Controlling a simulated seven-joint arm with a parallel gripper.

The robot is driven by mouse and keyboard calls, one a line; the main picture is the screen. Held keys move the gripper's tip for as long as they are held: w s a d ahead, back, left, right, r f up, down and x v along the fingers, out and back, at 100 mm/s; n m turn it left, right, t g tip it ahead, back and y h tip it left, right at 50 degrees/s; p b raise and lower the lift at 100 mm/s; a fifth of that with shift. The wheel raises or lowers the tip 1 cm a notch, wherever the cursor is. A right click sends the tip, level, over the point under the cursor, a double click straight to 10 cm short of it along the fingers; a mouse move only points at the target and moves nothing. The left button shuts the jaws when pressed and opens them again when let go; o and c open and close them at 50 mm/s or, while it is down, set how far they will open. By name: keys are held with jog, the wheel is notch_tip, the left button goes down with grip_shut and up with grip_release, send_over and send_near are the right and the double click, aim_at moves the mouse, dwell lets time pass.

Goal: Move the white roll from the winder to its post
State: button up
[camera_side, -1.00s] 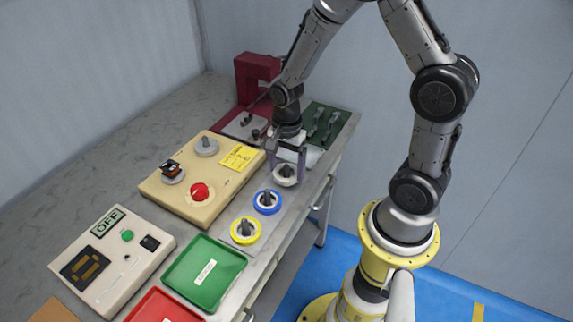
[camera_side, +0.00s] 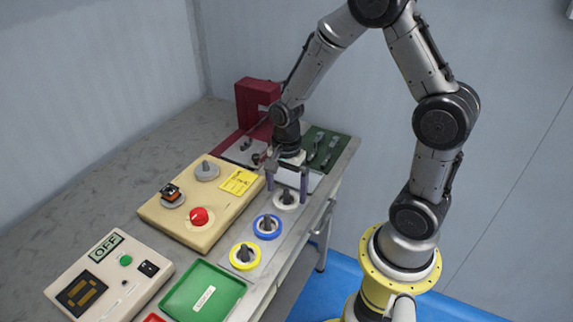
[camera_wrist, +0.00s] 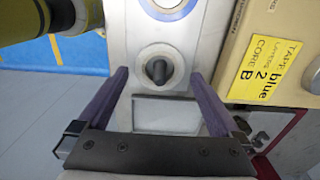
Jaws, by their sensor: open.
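The white roll (camera_side: 288,205) sits around a dark post on the grey strip, at the far end of the row of rolls. In the wrist view it shows as a pale ring (camera_wrist: 145,55) around the dark post (camera_wrist: 157,71). My gripper (camera_side: 286,191) is open and empty, with its purple fingers pointing down just above the roll, one toward each side. In the wrist view the fingertips (camera_wrist: 158,73) flank the roll without touching it. The beige winder (camera_side: 187,225) stands to the left, with a red knob (camera_side: 199,216) and a bare grey spindle (camera_side: 207,170).
A blue roll (camera_side: 267,228) and a yellow roll (camera_side: 244,257) sit on posts nearer the camera. A green tray (camera_side: 203,291) and a control box reading OFF (camera_side: 107,276) are in front. A dark red machine (camera_side: 257,103) and a green tool mat (camera_side: 322,150) stand behind.

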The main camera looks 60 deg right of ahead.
notch_tip(320, 180, up, 11)
jog(key=shift+r, duration=0.2)
dwell(0.4)
jog(key=s+a+r+n+t, duration=0.4)
jog(key=s+r+n, duration=0.15)
jog(key=r, duration=0.45)
jog(key=s+a+n+t, duration=0.1)
jog(key=s+n, duration=0.7)
jog(key=n, duration=0.4)
jog(key=shift+a+f+t, duration=0.25)
jog(key=shift+f+t, duration=0.05)
